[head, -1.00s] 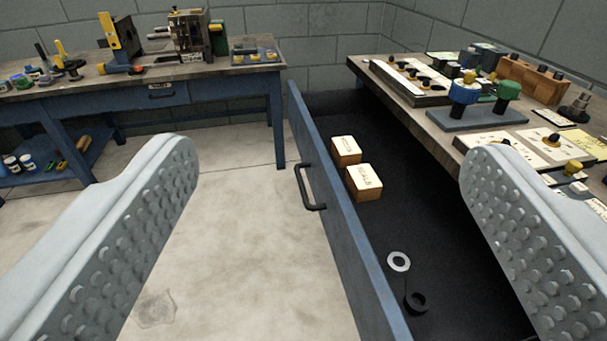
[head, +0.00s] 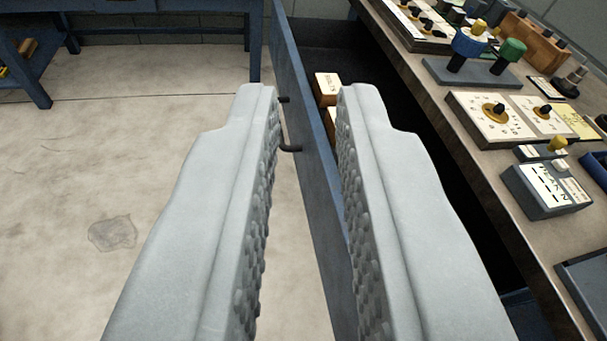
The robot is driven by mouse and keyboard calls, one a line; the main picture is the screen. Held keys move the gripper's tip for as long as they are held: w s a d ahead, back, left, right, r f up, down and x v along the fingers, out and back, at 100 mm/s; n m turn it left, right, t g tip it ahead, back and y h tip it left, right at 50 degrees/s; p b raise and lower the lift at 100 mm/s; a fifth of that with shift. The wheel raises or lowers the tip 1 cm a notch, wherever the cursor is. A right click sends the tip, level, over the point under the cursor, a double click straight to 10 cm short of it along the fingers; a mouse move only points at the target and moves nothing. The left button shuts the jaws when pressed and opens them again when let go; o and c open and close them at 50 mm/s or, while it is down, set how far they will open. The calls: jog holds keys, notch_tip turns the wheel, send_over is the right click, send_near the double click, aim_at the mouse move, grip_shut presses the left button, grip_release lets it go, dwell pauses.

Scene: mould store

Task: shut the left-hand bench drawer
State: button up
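The open bench drawer has a blue front panel (head: 305,135) that runs from the top middle down between my fingers. It stands pulled out to the left of the bench, with a dark interior. Its black handle (head: 290,148) is on the left face, partly hidden by my left finger. My gripper (head: 308,92) has both grey studded fingers apart, with a gap between them. In the picture the left finger is left of the panel and the right finger covers part of the drawer's inside. Floor shows between the left finger and the panel; I cannot tell whether either touches it.
The bench top (head: 455,112) on the right carries knobs, cards and a grey box (head: 545,190). Two small boxes lie in the drawer; the farther one (head: 327,90) shows best. Another blue bench leg (head: 254,45) stands at the back. The floor on the left is clear.

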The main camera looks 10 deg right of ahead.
jog(key=w+f+n+g, duration=0.1)
jog(key=w+f, duration=0.1)
jog(key=w+a+f+n+g, duration=0.1)
jog(key=w+f+n, duration=0.1)
jog(key=w, duration=0.1)
jog(key=w+a+f+n+g, duration=0.1)
jog(key=w+f+g, duration=0.1)
jog(key=shift+w+a+f+n, duration=0.15)
jog(key=shift+a+f+n, duration=0.05)
jog(key=shift+f+n, duration=0.2)
grip_shut()
jog(key=w+a+f+n+g+h, duration=0.45)
jog(key=w+f+n, duration=0.25)
jog(key=f, duration=0.2)
jog(key=w+a+f+n+g+h, duration=0.3)
jog(key=w+f+n+g+h, duration=0.15)
jog(key=w+f+n, duration=0.45)
jog(key=m, duration=0.2)
send_near(305, 172)
notch_tip(305, 172, down, 4)
jog(key=w+d, duration=0.1)
jog(key=d, duration=0.1)
jog(key=shift+w+d+f, duration=0.1)
jog(key=shift+w+d, duration=0.05)
jog(key=shift+d, duration=0.3)
jog(key=shift+w+d+f, duration=0.1)
jog(key=shift+w+d, duration=0.05)
jog(key=shift+d, duration=0.35)
jog(key=shift+d, duration=0.15)
